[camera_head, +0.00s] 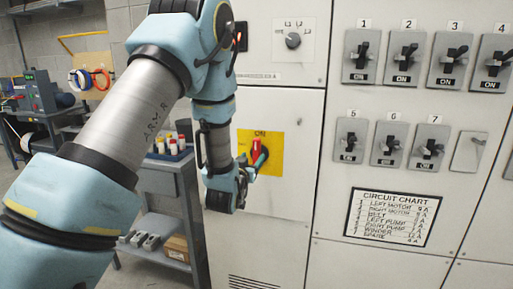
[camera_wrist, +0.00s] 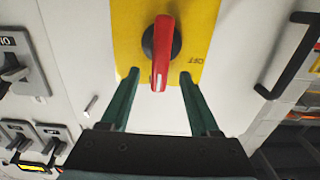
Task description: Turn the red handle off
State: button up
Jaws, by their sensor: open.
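The red handle (camera_head: 256,149) is on a yellow plate (camera_head: 274,163) on the pale cabinet door. In the head view it points up toward the ON mark. In the wrist view the red handle (camera_wrist: 162,55) stands on a dark round base, with the yellow plate (camera_wrist: 204,20) behind it and an OFF mark at its right. My gripper (camera_head: 251,168) is close in front of the plate, partly covering it. In the wrist view my gripper (camera_wrist: 159,74) is open, one finger on each side of the handle's near end. I see no clear contact.
Numbered switches (camera_head: 409,57) and a circuit chart (camera_head: 391,217) are on the panels to the right. A grey cart (camera_head: 160,185) with several small items stands left of the cabinet.

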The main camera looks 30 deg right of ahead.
aim_at(255, 153)
jog(key=p+x, duration=0.1)
jog(key=x, duration=0.5)
jog(key=shift+p, duration=0.35)
grip_shut()
dwell(1.1)
